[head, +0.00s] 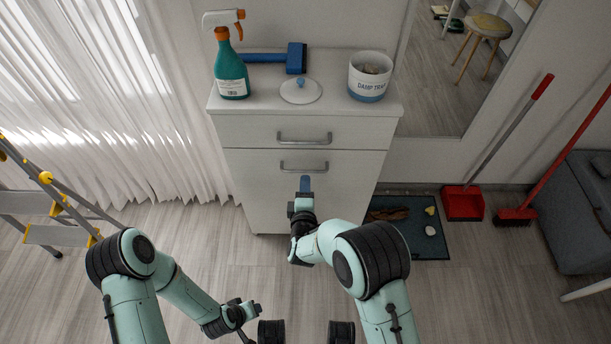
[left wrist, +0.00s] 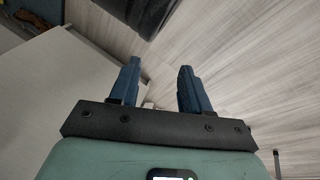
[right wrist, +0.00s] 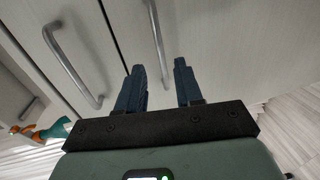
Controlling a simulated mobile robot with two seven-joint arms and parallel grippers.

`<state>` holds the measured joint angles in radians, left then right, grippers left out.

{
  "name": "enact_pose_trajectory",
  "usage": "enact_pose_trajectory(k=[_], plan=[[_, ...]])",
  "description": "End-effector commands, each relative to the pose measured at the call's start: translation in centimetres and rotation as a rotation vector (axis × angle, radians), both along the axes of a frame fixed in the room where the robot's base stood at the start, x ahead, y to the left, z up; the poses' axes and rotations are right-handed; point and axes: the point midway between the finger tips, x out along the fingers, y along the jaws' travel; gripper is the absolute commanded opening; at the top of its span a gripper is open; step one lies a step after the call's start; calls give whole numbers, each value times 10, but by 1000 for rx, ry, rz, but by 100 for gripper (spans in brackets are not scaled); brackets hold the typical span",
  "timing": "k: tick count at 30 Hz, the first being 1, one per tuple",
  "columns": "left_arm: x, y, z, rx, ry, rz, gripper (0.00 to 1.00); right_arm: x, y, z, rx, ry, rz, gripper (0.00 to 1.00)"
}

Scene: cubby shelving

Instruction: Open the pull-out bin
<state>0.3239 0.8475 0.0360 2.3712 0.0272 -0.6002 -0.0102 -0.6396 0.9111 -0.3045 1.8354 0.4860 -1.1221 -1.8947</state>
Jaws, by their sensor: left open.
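The pull-out bin is the tall lower front (head: 265,190) of a white cabinet. It looks shut, flush with the drawer above. Its grey bar handle (head: 304,167) runs across its top. My right gripper (head: 305,182) is just below that handle in the head view. In the right wrist view my right gripper (right wrist: 160,82) has its fingers apart with nothing held. The bin handle (right wrist: 156,40) lies ahead of them, its near end showing between the tips. Contact cannot be told. My left gripper (head: 257,308) is open and empty, low over the floor, away from the cabinet.
The drawer above has a similar handle (head: 304,138). A spray bottle (head: 231,70), a blue-headed tool (head: 296,58), a lid (head: 300,91) and a white tub (head: 369,78) stand on top. A stepladder (head: 55,205) is left; a dark mat (head: 425,240) and red dustpan (head: 463,204) are right.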

Motion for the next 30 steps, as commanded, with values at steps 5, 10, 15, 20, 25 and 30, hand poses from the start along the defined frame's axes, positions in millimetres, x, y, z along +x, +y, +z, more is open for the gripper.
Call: enact_pose_trajectory(k=[5, 10, 15, 20, 25, 30], plan=[[-14, 5, -21, 2, 50, 6, 47, 35, 0, -9, 2, -1, 0, 36], [-26, 6, -32, 0, 93, 8, 47, 53, 0, -13, 1, 1, 1, 36], [-32, 7, -35, -2, 110, 9, 47, 60, 0, -13, 1, 2, 2, 36], [-32, 7, -35, -2, 110, 9, 47, 60, 0, -13, 1, 2, 2, 36], [-32, 7, -35, -2, 110, 9, 47, 60, 0, -13, 1, 2, 2, 3], [-32, 7, -35, -2, 110, 9, 47, 60, 0, -13, 1, 2, 2, 0]])
